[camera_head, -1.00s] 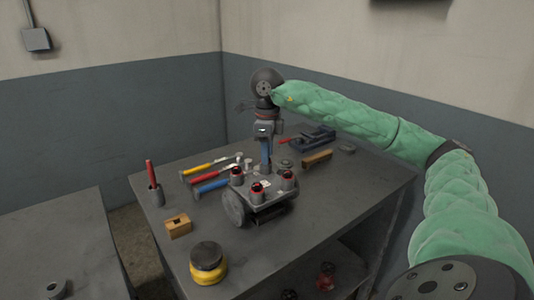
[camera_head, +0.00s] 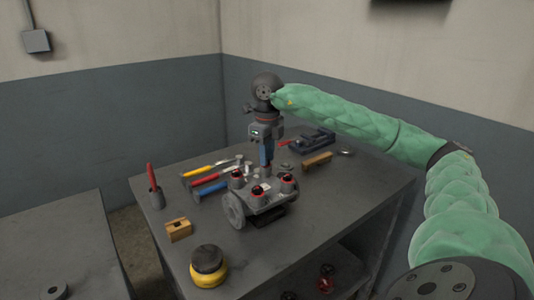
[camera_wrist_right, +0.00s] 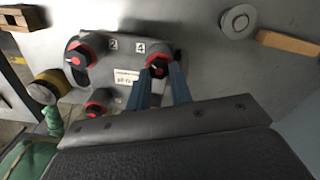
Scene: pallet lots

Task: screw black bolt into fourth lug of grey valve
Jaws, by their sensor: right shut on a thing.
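The grey valve (camera_head: 262,203) stands on the workbench, with a round disc (camera_head: 233,210) on its left side. Three black bolt heads with red rings show on it in the wrist view: one at upper left (camera_wrist_right: 85,52), one at lower left (camera_wrist_right: 97,108), and the black bolt (camera_wrist_right: 157,67) beside the "4" label (camera_wrist_right: 140,47). My right gripper (camera_head: 266,163) points down at the valve's far side. Its blue fingers (camera_wrist_right: 160,80) are closed around the bolt beside the "4". How deep that bolt sits is hidden. My left gripper is out of view.
Hammers with yellow, red and blue handles (camera_head: 210,175) lie left of the valve. A wooden block (camera_head: 178,229), a yellow-black jar (camera_head: 208,265) and a cup with a red tool (camera_head: 155,190) stand nearer. A wooden-handled brush (camera_head: 317,161) and a dark vise-like tool (camera_head: 312,141) lie behind.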

